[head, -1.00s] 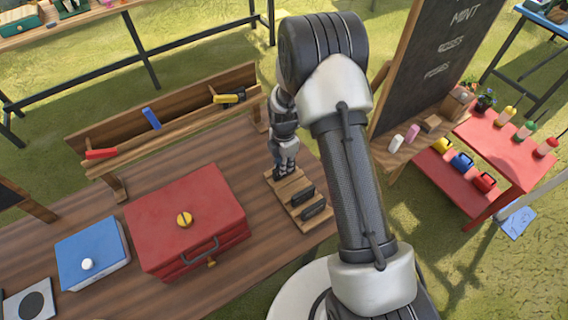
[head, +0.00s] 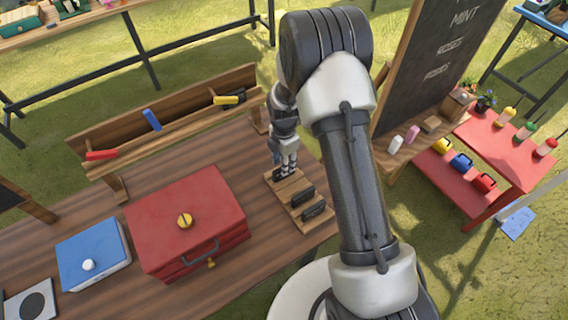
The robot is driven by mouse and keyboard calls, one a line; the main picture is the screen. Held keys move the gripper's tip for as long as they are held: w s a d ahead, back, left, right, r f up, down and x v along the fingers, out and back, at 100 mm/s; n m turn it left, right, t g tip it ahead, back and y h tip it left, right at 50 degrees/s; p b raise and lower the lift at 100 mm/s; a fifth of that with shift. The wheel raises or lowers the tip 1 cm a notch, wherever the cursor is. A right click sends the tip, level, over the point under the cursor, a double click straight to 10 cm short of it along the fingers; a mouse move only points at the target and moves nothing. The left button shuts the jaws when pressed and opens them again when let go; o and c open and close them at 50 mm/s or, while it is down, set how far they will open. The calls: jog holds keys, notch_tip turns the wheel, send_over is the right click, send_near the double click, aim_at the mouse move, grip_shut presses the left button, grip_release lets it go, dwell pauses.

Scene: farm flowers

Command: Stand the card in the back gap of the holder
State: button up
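The holder (head: 294,206) is a small wooden block on the brown table, with dark upright pieces along its top. My gripper (head: 284,174) points down over the back end of the holder, its fingertips close to it. Whether they touch it I cannot tell. The fingers look close together, but whether they are shut on anything is too small to see. I cannot make out the card clearly. The back gap is largely hidden by the fingers.
A red box (head: 190,222) with a yellow knob stands left of the holder, and a blue box (head: 92,252) beyond it. A wooden rack (head: 170,120) runs behind. A chalkboard (head: 425,65) stands right of my arm. Bare table (head: 262,225) lies between red box and holder.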

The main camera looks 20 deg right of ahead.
notch_tip(320, 180, up, 20)
jog(key=s+f+m+t+p, duration=0.1)
jog(key=s+m+p, duration=0.1)
jog(key=m, duration=0.2)
jog(key=s+r+m+t, duration=0.1)
jog(key=s+r+m, duration=0.5)
jog(key=s+r, duration=0.4)
jog(key=s+r+m+t, duration=0.1)
jog(key=s+r+m, duration=0.2)
jog(key=s+m, duration=0.2)
jog(key=s+r+m+t, duration=0.1)
jog(key=s+r+m, duration=0.3)
jog(key=s, duration=0.7)
jog(key=m, duration=0.2)
jog(key=shift+m+t, duration=0.3)
jog(key=shift+w, duration=0.1)
